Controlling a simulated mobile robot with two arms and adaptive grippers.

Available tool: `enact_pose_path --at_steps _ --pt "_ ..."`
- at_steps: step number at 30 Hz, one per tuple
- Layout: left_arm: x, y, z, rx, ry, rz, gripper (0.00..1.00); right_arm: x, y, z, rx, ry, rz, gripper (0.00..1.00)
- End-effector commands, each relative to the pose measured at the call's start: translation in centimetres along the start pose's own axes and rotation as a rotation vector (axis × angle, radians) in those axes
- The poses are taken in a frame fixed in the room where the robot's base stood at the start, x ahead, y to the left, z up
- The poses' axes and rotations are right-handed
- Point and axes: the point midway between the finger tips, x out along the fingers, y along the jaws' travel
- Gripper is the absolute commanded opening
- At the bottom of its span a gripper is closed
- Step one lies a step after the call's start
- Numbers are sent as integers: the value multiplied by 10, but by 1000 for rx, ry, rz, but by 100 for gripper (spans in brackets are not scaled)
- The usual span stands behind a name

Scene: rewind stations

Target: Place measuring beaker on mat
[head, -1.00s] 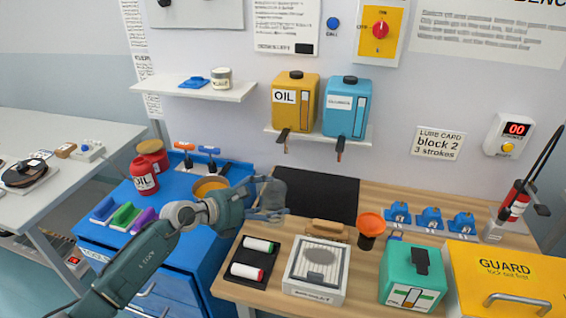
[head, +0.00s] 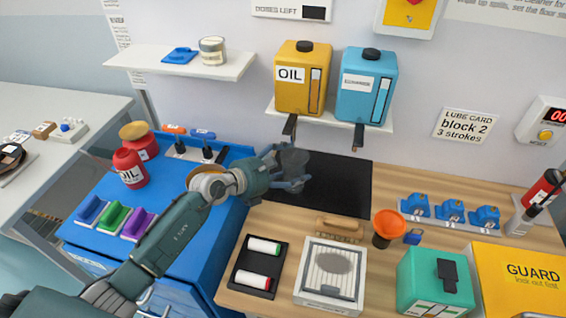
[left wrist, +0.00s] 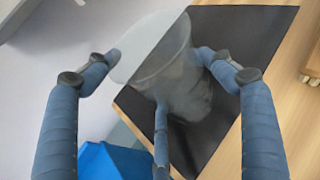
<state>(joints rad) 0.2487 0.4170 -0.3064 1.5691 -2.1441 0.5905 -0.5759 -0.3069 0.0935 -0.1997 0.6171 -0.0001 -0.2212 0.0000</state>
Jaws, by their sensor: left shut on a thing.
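The measuring beaker (left wrist: 170,70) is clear and greyish. My left gripper (head: 292,176) is shut on it, with fingers on both sides of it in the left wrist view (left wrist: 160,68). In the head view the beaker (head: 293,160) shows faintly against the black mat (head: 340,185). The mat lies on the wooden bench below the shelf, and it also shows behind the beaker in the left wrist view (left wrist: 258,25). The beaker is over the left part of the mat; whether it touches the mat is hard to tell. My right gripper is not in view.
Oil (head: 303,80) and blue (head: 366,85) jugs stand on a shelf above the mat, with dispensing spouts hanging below. A wooden-handled brush (head: 340,229), an orange funnel (head: 388,225) and a grey-white box (head: 330,272) stand in front. The mat's right part is clear.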

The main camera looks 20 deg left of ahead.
Motion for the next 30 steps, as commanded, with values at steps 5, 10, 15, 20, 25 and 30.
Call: enact_pose_path --at_steps 5,10,15,20,25,30 --pt "2 -5 -5 1 0 3 55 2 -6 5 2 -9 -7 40" --pt "2 -5 -6 1 2 2 100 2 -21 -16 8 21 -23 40" --pt "2 -5 -6 1 1 1 100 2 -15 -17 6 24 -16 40" --pt "0 -4 -6 1 1 2 100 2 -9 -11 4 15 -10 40" --pt "-19 -4 -7 3 1 3 100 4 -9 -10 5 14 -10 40" --pt "-56 -5 -8 3 3 2 100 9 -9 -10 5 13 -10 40"
